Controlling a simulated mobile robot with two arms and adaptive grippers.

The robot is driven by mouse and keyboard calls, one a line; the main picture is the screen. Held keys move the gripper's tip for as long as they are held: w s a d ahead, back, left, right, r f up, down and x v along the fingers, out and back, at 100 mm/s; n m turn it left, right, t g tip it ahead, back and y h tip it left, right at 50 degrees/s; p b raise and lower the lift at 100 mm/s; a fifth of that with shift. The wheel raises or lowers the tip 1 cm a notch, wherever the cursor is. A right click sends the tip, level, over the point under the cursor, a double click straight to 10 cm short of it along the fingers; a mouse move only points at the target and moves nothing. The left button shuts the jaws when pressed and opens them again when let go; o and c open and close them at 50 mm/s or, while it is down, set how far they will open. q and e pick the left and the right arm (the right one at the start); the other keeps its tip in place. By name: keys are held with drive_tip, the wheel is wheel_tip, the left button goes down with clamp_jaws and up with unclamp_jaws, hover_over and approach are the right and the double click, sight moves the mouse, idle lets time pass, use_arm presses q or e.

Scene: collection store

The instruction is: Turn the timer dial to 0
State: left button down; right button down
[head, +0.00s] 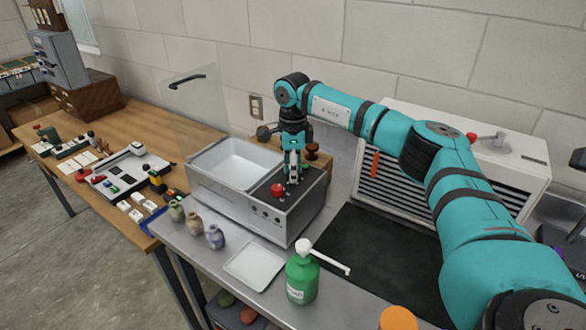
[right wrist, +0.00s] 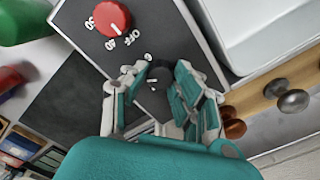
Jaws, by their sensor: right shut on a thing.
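A grey box-shaped machine (head: 254,225) with a white open basin (head: 232,165) stands on the bench. Its dark top panel (head: 262,193) carries two dials. The gripper (head: 294,178) comes down from above and is shut on this dial. The fingers hide most of its scale and, in the head view, the dial itself. A red dial (right wrist: 112,18) with "OFF" and numbers sits beside it, untouched.
A clear raised lid (head: 195,100) stands behind the basin. A green pump bottle (head: 302,277), a white tray (head: 253,265) and small vases (head: 215,237) stand in front. A black mat (head: 375,250) lies to the right, below my right arm. A louvred white unit (head: 500,160) stands behind.

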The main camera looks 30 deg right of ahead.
drive_tip(key=n, duration=0.7)
drive_tip(key=shift+w+r, duration=0.1)
drive_tip(key=n, duration=0.7)
drive_tip(key=shift+n, duration=0.4)
drive_tip(key=n, duration=0.4)
drive_tip(key=shift+n, duration=0.3)
drive_tip(key=n, duration=0.4)
drive_tip(key=shift+n, duration=0.3)
drive_tip(key=c, duration=1)
unclamp_jaws()
